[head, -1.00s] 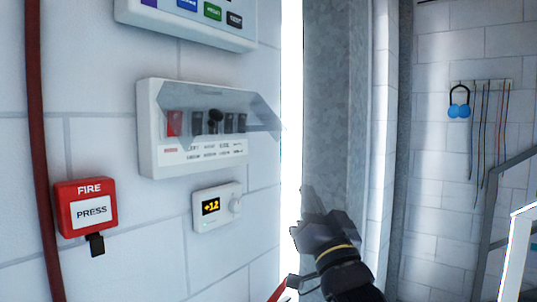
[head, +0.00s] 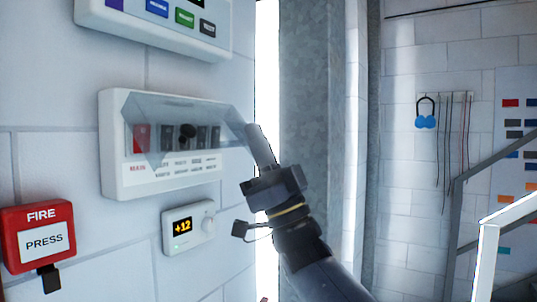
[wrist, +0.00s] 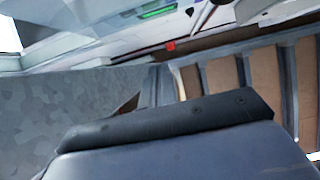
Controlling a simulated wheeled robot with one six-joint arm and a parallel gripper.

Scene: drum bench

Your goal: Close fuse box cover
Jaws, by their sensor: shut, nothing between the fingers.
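The white fuse box (head: 112,150) is on the white block wall in the head view. Its clear grey cover (head: 185,106) is tilted out from the box and stands open over a row of switches, one of them red (head: 141,138). I cannot tell whether the fingers touch the cover. In the wrist view the fuse box and cover cannot be clearly made out.
A thermostat (head: 189,229) is just below the box, and a red fire call point (head: 40,236) is at lower left. A panel with coloured labels (head: 150,24) is above. A grey metal column (head: 308,110) stands to the right, behind my arm.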

